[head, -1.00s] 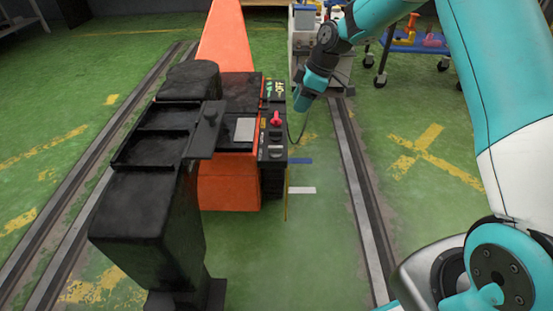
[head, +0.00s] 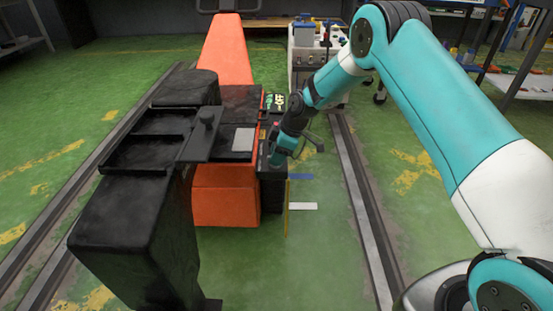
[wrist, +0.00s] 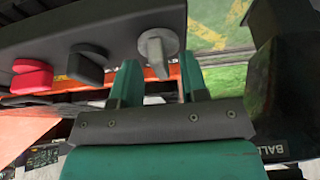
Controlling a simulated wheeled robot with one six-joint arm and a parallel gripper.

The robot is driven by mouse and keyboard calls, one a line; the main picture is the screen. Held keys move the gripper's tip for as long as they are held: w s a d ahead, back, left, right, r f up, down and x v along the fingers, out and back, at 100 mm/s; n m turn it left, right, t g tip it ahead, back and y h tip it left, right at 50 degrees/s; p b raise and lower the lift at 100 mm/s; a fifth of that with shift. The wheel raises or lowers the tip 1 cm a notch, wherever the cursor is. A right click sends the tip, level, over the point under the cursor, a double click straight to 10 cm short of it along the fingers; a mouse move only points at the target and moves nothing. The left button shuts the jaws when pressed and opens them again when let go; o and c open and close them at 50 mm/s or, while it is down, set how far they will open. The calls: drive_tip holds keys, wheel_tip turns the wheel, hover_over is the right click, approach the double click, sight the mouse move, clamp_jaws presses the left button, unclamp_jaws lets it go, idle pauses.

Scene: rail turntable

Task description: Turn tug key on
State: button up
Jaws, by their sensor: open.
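The orange tug (head: 226,52) stands ahead of me, with a black control panel (wrist: 60,30) on its right side. In the wrist view, a grey key-like knob (wrist: 157,52) sticks out of the panel. A black knob (wrist: 86,64) and a red knob (wrist: 32,77) sit to its left. My gripper (wrist: 159,66) is open, one finger on each side of the grey knob, with visible gaps. In the head view my gripper (head: 276,160) is at the panel's near end, and my arm hides most of the controls.
Floor rails (head: 362,200) run along both sides. A grey cart (head: 306,62) stands behind my arm, and a shelf (head: 525,85) is at right.

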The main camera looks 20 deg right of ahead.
drive_tip(key=shift+a+f, duration=0.1)
drive_tip(key=shift+f, duration=0.15)
clamp_jaws()
